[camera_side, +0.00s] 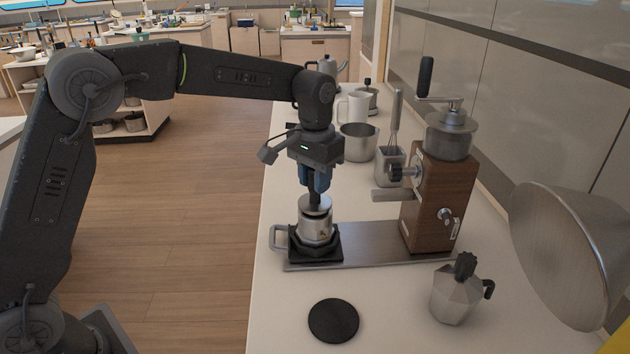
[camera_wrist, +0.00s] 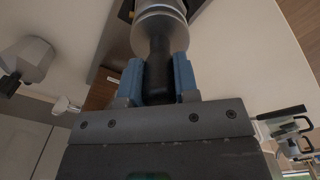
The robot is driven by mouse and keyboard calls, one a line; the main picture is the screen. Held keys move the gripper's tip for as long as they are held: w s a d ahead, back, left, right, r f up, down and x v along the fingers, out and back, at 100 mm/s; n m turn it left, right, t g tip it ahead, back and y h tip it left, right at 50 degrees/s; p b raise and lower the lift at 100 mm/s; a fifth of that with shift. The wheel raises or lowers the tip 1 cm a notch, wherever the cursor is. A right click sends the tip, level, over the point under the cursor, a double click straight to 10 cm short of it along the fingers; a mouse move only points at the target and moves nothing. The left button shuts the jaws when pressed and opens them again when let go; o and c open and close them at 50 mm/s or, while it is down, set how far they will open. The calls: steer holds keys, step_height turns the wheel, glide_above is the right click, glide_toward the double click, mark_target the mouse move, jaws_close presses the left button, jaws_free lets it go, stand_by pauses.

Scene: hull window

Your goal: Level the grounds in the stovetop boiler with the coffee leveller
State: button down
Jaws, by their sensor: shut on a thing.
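My gripper (camera_side: 316,187) points straight down with its blue fingers closed on the black handle of the coffee leveller (camera_side: 315,205). In the wrist view the black handle (camera_wrist: 158,75) stands between the two fingers, above the leveller's round metal body (camera_wrist: 160,30). The leveller is upright over the stovetop boiler base (camera_side: 316,230), at its top rim. I cannot tell how deep it sits, and the grounds are hidden. The boiler base stands in a black holder (camera_side: 328,254). The boiler's upper part (camera_side: 455,296), with black handle and knob, stands apart at the front right.
The holder rests on a metal tray (camera_side: 375,243) beside a wooden grinder (camera_side: 436,205). A black disc (camera_side: 333,320) lies in front. A whisk in a container (camera_side: 389,166), a metal cup (camera_side: 358,143) and a white jug (camera_side: 352,107) stand behind. A large metal lamp shade (camera_side: 570,250) hangs at right.

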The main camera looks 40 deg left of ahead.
steer(key=shift+r, duration=3.5)
steer(key=s+a, duration=0.3)
steer(key=s, duration=0.3)
steer(key=shift+d, duration=0.1)
